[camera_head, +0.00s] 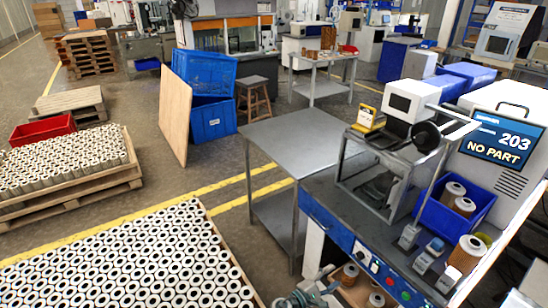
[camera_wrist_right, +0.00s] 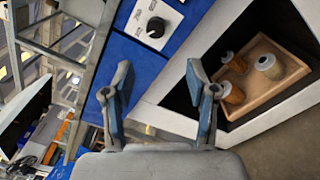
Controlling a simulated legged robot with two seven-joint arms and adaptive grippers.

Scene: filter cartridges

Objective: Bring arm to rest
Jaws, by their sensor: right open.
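My right gripper (camera_head: 312,294) is at the bottom edge of the head view, partly cut off, in front of the bench's lower opening. In the right wrist view its two fingers (camera_wrist_right: 150,86) are spread apart with nothing between them. Beyond them are the blue bench front with a black knob (camera_wrist_right: 155,27) and the dark opening. In that opening, a wooden tray (camera_wrist_right: 281,97) holds orange filter cartridges with pale ends (camera_wrist_right: 265,62). My left gripper does not show.
A blue bin (camera_head: 434,220) with cartridges stands on the bench beside a machine display (camera_head: 495,140) reading "203 NO PART". A grey metal table (camera_head: 285,143) adjoins the bench. A pallet of white-ended cartridges (camera_head: 130,262) fills the lower left. Open floor lies between the pallets.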

